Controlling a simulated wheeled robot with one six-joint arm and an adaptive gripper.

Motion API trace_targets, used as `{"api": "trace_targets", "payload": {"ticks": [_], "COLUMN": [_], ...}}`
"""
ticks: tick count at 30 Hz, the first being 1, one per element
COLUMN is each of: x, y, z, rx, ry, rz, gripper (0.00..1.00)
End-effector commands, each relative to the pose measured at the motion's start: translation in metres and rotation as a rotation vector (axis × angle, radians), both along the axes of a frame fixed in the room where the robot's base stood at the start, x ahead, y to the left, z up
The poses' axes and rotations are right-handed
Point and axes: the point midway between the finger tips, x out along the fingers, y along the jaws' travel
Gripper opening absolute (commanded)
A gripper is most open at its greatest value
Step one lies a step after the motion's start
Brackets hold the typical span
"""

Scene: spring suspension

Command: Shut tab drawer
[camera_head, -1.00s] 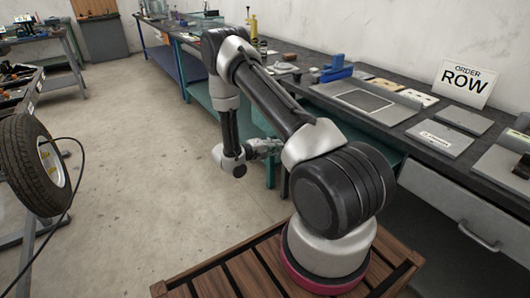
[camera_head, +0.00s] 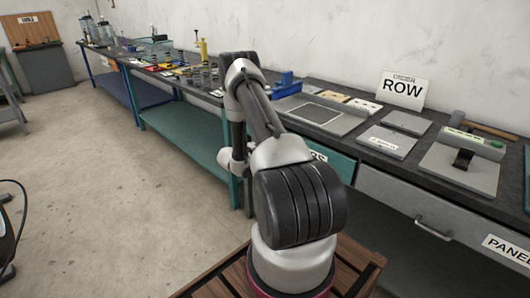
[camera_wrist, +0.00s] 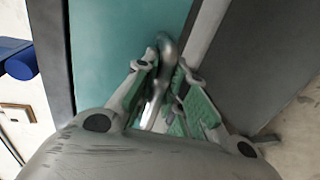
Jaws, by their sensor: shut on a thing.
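The tab drawer (camera_head: 335,164) is a teal front under the bench with a white label ending in "BS"; my arm covers its left part. I cannot tell how far it stands out. In the wrist view, a teal surface (camera_wrist: 115,50) fills the upper middle, with a curved metal handle (camera_wrist: 165,44) beside it. My gripper (camera_wrist: 162,75) is shut on this handle, its green-padded fingers on either side. In the head view the gripper and handle are hidden behind my arm.
A grey drawer (camera_head: 410,205) with a metal handle and a "PANEL" label is at right. Open concrete floor (camera_head: 100,190) lies at left.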

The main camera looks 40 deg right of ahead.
Motion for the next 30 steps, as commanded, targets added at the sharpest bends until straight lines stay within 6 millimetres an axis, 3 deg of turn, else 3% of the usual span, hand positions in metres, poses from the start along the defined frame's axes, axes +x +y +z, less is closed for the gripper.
{"api": "trace_targets", "payload": {"ticks": [13, 14, 15, 18, 30], "x": [0.000, 0.000, 0.000, 0.000, 0.001], "y": [-0.006, -0.006, -0.006, -0.006, 0.005], "z": [0.000, 0.001, 0.001, 0.000, 0.002], "rx": [-0.001, -0.001, -0.001, -0.001, 0.001], "ry": [-0.001, -0.001, -0.001, -0.002, 0.000], "rz": [-0.003, -0.003, -0.003, -0.002, 0.000], "gripper": [0.00, 0.15, 0.22, 0.35, 0.35]}}
